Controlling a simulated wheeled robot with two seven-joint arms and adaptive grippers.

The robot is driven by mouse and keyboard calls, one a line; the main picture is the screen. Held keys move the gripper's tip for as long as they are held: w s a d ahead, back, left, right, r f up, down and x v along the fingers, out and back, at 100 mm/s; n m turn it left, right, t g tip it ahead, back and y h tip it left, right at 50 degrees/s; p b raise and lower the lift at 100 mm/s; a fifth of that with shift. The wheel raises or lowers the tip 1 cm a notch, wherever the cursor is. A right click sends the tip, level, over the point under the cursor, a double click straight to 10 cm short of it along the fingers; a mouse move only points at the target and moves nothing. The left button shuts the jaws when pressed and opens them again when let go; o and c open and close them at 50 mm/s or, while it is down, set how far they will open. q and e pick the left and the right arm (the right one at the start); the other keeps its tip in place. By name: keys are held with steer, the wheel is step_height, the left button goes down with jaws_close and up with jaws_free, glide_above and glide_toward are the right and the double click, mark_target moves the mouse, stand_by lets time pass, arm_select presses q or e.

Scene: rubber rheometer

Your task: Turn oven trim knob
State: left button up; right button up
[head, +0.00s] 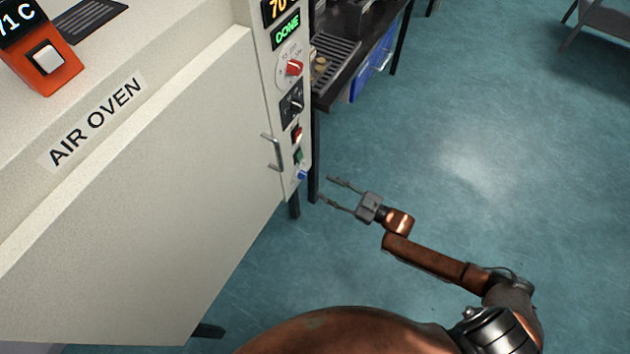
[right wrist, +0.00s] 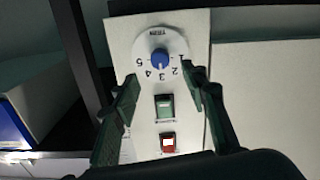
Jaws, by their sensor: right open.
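The oven trim knob (head: 301,175) is a small blue knob at the bottom of the oven's control strip in the head view. In the right wrist view the blue knob (right wrist: 160,59) sits on a white round dial with numbers 1 to 5. My right gripper (head: 326,188) is open and empty, a short way right of the knob and apart from it. In the right wrist view the open fingers (right wrist: 159,74) reach toward the dial, one on either side, with the knob between and beyond their tips. My left gripper is not in view.
The air oven (head: 150,190) fills the left, with a door handle (head: 272,152) beside the strip. A green switch (right wrist: 165,106) and a red switch (right wrist: 168,143) are near the knob. A red knob (head: 293,68) is higher up.

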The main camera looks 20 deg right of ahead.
mark_target(303, 175)
arm_select(q)
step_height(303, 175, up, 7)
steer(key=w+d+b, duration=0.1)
steer(key=b, duration=0.1)
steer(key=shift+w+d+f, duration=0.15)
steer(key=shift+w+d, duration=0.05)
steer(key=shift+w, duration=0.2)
arm_select(e)
steer(key=x, duration=0.8)
steer(key=shift+c, duration=0.6)
steer(key=shift+d, duration=0.1)
jaws_close()
